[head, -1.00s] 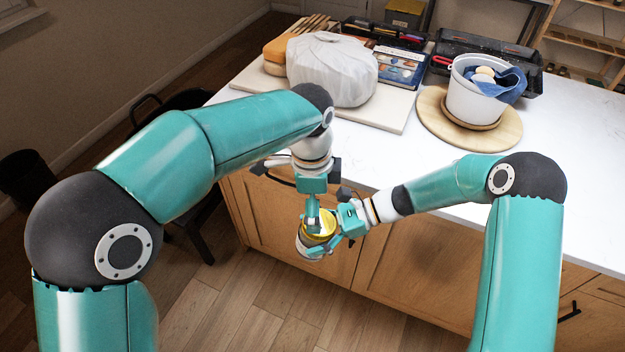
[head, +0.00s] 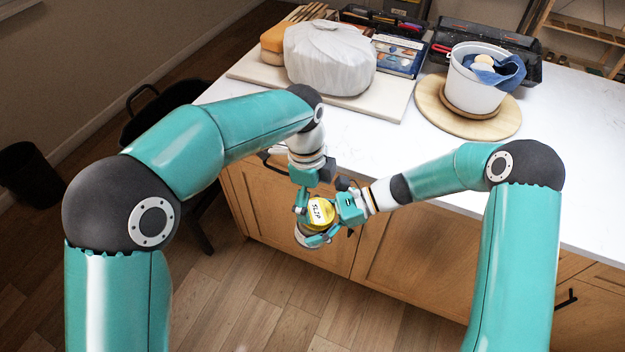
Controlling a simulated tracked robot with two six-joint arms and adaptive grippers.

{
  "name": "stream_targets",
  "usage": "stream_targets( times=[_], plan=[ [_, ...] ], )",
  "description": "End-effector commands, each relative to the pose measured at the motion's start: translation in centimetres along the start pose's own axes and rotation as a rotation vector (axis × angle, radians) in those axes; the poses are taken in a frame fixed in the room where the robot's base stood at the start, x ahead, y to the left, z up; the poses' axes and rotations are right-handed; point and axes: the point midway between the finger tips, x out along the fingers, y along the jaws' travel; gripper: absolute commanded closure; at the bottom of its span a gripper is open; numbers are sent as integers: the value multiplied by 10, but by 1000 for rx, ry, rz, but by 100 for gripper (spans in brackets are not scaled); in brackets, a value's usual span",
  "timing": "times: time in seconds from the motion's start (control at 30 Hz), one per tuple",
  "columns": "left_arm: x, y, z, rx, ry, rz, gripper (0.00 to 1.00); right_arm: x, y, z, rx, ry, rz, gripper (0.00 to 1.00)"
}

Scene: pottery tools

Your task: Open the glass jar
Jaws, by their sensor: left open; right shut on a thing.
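The glass jar (head: 303,238) is held in the air in front of the counter. Its yellow lid (head: 320,212) faces up toward the head camera, with dark writing that looks like "SLIP". My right gripper (head: 322,232) is shut on the jar from the right side. My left gripper (head: 301,207) is open, just above and left of the lid. I cannot tell whether its fingers touch the lid. The lid still sits on the jar. Much of the jar's body is hidden by the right gripper and the lid.
The white counter (head: 405,155) is behind the jar. On it are a cloth-wrapped lump on a board (head: 395,108), a white bucket (head: 471,90) with a blue cloth on a round wooden board (head: 505,125), and tool trays. The counter's front middle is clear.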

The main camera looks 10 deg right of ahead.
Motion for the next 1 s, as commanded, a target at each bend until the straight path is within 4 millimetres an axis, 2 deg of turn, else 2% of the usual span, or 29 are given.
stream_targets(
  times=[0.1,0.23,0.63,0.67,1.0],
  plan=[
    [18,0,0,0,0,2,0,0,0,2,-1,-3,-1,100],
    [31,0,0,0,0,1,0,0,0,2,-1,-3,-1,100],
    [37,0,0,0,0,-1,0,0,0,2,-1,-3,-1,100],
    [37,0,0,0,0,-1,3,0,0,2,-1,-3,-1,100],
    [37,0,0,0,0,-2,60,0,0,2,-1,-3,0,100]
  ],
)
